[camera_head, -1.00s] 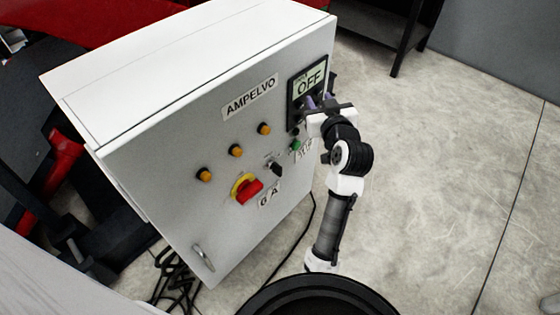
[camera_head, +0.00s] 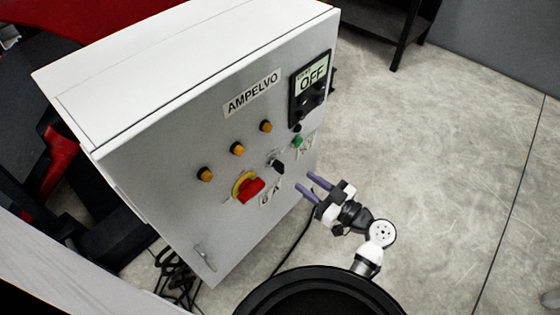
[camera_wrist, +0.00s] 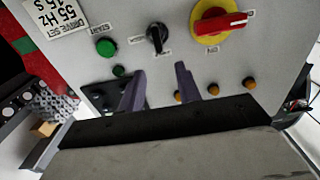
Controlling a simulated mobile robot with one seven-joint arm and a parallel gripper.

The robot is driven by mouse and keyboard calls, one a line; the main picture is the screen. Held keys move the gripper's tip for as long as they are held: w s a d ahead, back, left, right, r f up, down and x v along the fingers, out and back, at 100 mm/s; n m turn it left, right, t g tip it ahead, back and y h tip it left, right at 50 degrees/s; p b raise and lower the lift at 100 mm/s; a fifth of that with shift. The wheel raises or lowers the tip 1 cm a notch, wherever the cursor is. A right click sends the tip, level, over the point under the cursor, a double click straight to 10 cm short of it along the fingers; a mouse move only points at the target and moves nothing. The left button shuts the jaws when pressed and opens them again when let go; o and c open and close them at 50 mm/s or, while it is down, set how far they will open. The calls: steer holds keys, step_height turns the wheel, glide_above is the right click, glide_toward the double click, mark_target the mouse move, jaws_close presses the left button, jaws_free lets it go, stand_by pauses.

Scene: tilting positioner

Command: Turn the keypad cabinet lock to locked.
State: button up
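The white cabinet (camera_head: 150,190) stands tilted in the head view. Its front has a black keypad unit (camera_head: 296,108) with a display reading OFF (camera_head: 313,76). A silver lever handle (camera_head: 204,258) sits low on the door's left. A black knob (camera_head: 278,167) sits mid-panel, also in the wrist view (camera_wrist: 156,38). I cannot tell for sure which part is the lock. My gripper (camera_head: 306,181) is open and empty, its two purple fingers pointing at the panel, right of the knob. In the wrist view my gripper (camera_wrist: 160,72) shows its fingers apart with nothing between.
A red rotary switch on a yellow plate (camera_head: 250,189) sits left of the knob. Several amber lights (camera_head: 237,149) and a green button (camera_head: 297,142) are also on the panel. Cables (camera_head: 180,288) lie on the floor below. The floor (camera_head: 450,150) at right is clear.

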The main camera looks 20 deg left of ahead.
mark_target(284, 166)
steer(key=p+x, duration=0.1)
steer(key=x, duration=0.9)
steer(key=shift+w+a+p, duration=0.15)
steer(key=shift+a+p, duration=0.15)
steer(key=shift+p, duration=0.1)
jaws_close()
